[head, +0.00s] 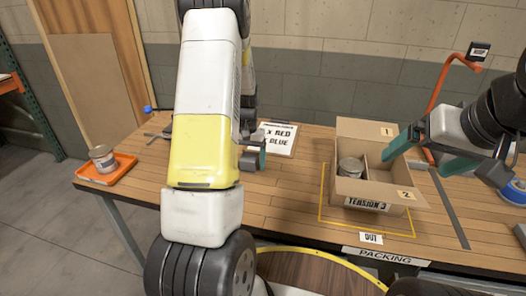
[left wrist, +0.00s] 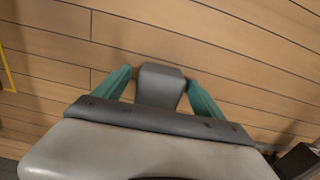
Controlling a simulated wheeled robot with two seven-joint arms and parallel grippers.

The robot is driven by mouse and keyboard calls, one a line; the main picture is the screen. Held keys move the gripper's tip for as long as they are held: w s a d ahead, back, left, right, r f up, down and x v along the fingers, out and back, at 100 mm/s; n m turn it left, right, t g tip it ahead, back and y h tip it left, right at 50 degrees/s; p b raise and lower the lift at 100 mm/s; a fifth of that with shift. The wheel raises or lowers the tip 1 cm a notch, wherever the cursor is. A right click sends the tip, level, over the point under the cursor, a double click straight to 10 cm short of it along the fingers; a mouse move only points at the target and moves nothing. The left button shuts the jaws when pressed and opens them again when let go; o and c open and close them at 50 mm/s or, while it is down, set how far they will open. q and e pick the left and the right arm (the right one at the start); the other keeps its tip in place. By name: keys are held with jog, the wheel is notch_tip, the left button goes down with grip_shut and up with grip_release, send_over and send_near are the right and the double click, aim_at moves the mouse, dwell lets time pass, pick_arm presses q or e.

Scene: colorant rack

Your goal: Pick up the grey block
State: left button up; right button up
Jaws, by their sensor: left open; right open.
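The grey block (left wrist: 160,84) shows in the left wrist view, between the two teal fingers of my left gripper (left wrist: 158,90). The fingers stand apart, with a gap visible on each side of the block. In the head view my left arm hides most of this gripper. One teal finger shows beside a dark grey piece (head: 248,161) that looks like the block, on the table left of the box. My right gripper (head: 418,162) is open and empty at the right, with one finger over the box's right side.
An open cardboard box (head: 408,188) with a divider holds a can (head: 350,167) in its left compartment. A printed card (head: 279,138) lies behind my left gripper. An orange tray (head: 122,168) with a can (head: 103,158) sits at the table's left end. An orange stand (head: 433,92) rises behind the box.

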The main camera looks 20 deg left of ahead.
pick_arm(q)
jog(key=shift+f, duration=0.1)
jog(key=shift+c, duration=0.4)
jog(key=c, duration=1.3)
